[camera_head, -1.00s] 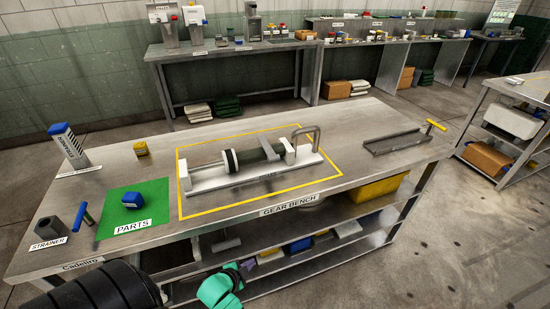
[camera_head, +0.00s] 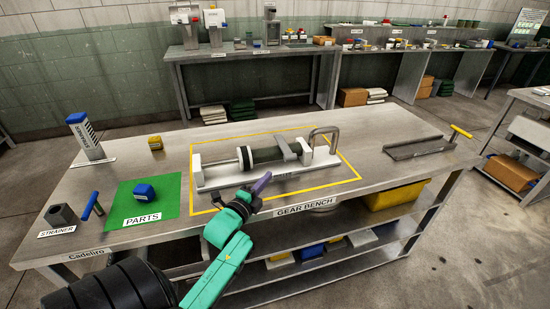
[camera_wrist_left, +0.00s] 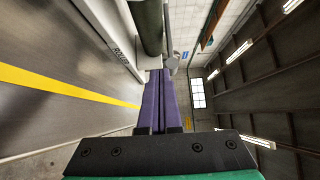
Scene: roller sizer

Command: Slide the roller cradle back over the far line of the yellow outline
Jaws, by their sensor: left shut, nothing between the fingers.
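The roller cradle (camera_head: 222,179) is a long white base carrying a dark green roller (camera_head: 265,155) between end blocks, with a grey hoop handle (camera_head: 325,137) at its right end. It lies within the yellow outline (camera_head: 290,197) on the bench; the far line (camera_head: 240,137) runs behind it. My left gripper (camera_head: 262,181) has purple fingers, shut and empty, at the cradle's near side in the head view; whether they touch it I cannot tell. In the left wrist view the shut fingers (camera_wrist_left: 160,95) point toward the base (camera_wrist_left: 112,35) and roller (camera_wrist_left: 150,25). My right gripper is out of view.
A green parts mat (camera_head: 140,207) with a blue block (camera_head: 144,193) lies left of the outline. A yellow block (camera_head: 155,143) and a blue-topped upright sizer (camera_head: 85,135) stand further back. A grey tray (camera_head: 418,148) lies to the right.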

